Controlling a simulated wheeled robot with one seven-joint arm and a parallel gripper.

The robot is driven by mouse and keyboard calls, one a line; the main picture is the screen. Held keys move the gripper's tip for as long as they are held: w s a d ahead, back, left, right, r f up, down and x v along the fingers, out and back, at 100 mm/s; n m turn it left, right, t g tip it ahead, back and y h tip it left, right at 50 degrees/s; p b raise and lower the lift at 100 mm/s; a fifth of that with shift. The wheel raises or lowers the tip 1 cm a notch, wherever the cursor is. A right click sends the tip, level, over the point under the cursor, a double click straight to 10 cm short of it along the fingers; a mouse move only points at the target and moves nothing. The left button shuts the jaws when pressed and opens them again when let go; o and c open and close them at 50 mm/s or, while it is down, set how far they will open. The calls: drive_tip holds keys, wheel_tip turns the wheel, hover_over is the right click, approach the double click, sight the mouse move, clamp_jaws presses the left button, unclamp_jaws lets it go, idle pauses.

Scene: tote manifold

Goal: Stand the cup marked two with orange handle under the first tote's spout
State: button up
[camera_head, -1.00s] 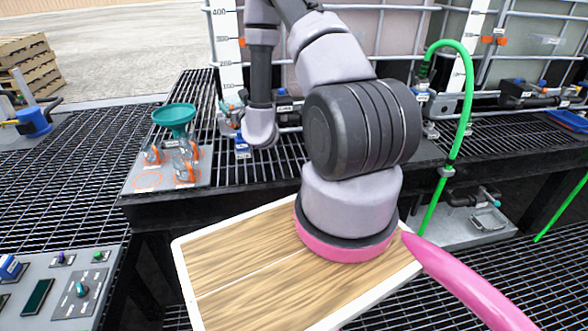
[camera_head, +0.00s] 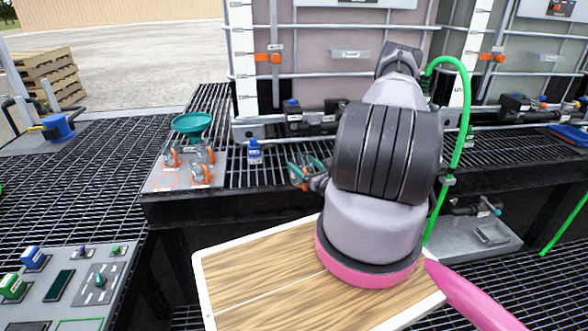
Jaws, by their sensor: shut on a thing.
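My gripper (camera_head: 308,170) is low over the black grating in front of the first tote, left of my arm's big joint. It is shut on a small cup with an orange handle (camera_head: 297,174). Its teal fingers and the arm hide much of the cup, and its mark cannot be read. The first tote (camera_head: 345,75) stands behind in its cage. Its black valve and spout (camera_head: 318,122) are above and behind the gripper, with the cup apart from them.
A grey plate (camera_head: 160,184) at left holds several orange-handled metal cups (camera_head: 201,173) and an empty orange ring. A green funnel (camera_head: 192,123) stands there. A small blue-topped object (camera_head: 254,150) sits between plate and gripper. A green hose (camera_head: 462,120) hangs at right.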

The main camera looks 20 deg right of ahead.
drive_tip(key=w+d, duration=0.3)
drive_tip(key=w, duration=0.6)
drive_tip(key=w+d, duration=0.3)
drive_tip(key=w, duration=0.6)
drive_tip(key=f, duration=0.6)
drive_tip(key=shift+w+a+f, duration=0.2)
drive_tip(key=shift+a+f, duration=0.05)
drive_tip(key=shift+a, duration=0.05)
drive_tip(key=shift+w+d+f, duration=0.1)
drive_tip(key=shift+w+f, duration=0.1)
drive_tip(key=shift+f, duration=0.05)
drive_tip(key=o, duration=1.1)
drive_tip(key=shift+f, duration=0.1)
drive_tip(key=shift+o, duration=0.2)
